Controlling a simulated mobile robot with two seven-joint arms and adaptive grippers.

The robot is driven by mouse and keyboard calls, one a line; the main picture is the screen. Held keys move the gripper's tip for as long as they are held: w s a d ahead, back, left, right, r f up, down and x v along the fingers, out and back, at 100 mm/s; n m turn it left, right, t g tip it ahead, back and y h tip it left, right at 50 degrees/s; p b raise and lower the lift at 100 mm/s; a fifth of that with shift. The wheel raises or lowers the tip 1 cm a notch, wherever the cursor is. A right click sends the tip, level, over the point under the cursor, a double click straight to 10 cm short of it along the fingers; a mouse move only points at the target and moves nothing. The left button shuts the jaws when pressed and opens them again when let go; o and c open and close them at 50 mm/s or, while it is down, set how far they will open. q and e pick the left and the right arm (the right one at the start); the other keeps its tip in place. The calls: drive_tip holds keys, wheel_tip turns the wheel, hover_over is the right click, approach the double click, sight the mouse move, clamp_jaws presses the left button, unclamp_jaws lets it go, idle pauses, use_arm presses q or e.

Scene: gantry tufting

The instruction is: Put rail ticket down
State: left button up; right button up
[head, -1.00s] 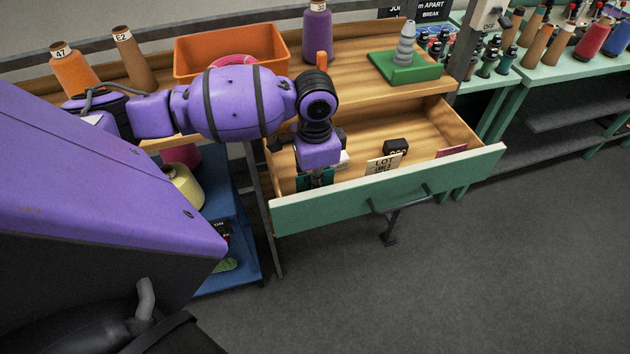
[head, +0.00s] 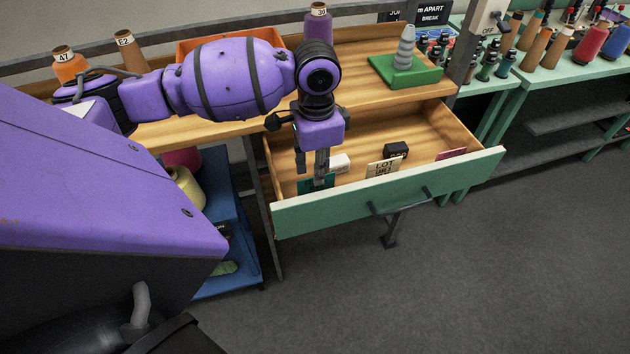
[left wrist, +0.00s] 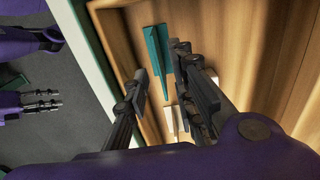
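A teal card (head: 305,188), which I take to be the rail ticket, stands in the front left corner of the open drawer (head: 330,209). In the left wrist view the teal card (left wrist: 157,48) is upright on edge. My left gripper (head: 313,178) points down over that corner, and its fingers hide part of the card in the head view. In the left wrist view the fingers (left wrist: 160,88) are spread apart with nothing held, and the card shows beyond them.
A white block (head: 340,163), a LOT card (head: 384,167), a black box (head: 396,149) and a maroon card (head: 452,153) are also in the drawer. Above it, the bench holds an orange bin (head: 190,46) and a green spindle stand (head: 404,70). The drawer's middle back is clear.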

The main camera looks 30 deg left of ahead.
use_arm(q)
wheel_tip(320, 180, up, 5)
drive_tip(key=shift+f, duration=0.1)
drive_tip(key=shift+r, duration=0.55)
idle(0.6)
